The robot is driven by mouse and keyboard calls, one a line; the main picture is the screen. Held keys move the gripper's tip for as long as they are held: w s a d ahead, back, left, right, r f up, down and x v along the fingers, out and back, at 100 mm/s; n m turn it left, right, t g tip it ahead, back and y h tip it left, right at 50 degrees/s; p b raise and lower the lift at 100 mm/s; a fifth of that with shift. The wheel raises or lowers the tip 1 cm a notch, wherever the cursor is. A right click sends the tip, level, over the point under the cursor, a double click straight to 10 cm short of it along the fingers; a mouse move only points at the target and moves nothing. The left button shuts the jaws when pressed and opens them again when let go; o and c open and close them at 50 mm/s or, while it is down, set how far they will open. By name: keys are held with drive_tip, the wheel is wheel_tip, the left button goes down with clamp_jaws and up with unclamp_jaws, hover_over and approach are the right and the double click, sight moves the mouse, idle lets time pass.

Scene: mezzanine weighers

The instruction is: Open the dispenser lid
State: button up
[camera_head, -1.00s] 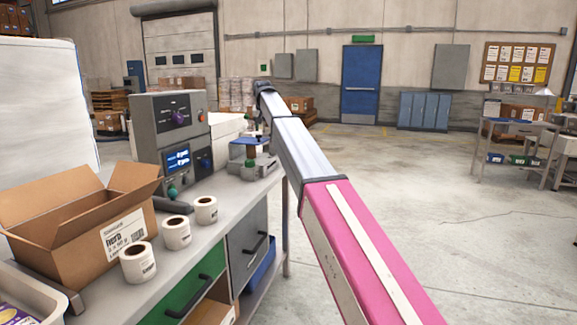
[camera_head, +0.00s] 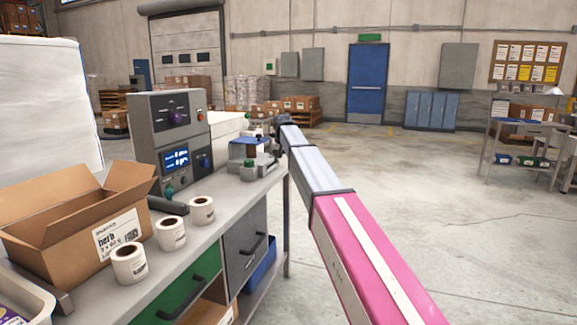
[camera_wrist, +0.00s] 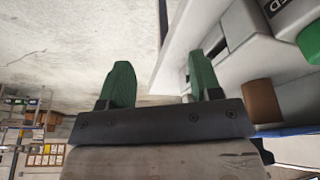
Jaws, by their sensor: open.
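My gripper (camera_wrist: 160,85) shows in the wrist view with its two green fingers wide apart and nothing between them. In the head view my arm reaches to the far end of the bench, and the fingers cannot be made out. A small device with a blue top and green knob (camera_head: 248,150) stands there, just left of my arm's end. I cannot tell for sure that it is the dispenser, or whether its lid is shut. The wrist view shows a pale grey body with dark lettering (camera_wrist: 275,8) to the right of the fingers, apart from them.
A grey control box (camera_head: 170,135) stands on the bench left of the device. Nearer are several label rolls (camera_head: 171,233) and an open cardboard box (camera_head: 75,220). The bench has a green drawer (camera_head: 182,295) and a grey drawer (camera_head: 245,243).

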drive_tip(key=shift+s+d+f, duration=0.25)
drive_tip(key=shift+d+f, duration=0.2)
drive_tip(key=shift+f, duration=0.2)
drive_tip(key=shift+s+d+f, duration=0.2)
drive_tip(key=shift+d+f, duration=0.2)
drive_tip(key=shift+f, duration=0.25)
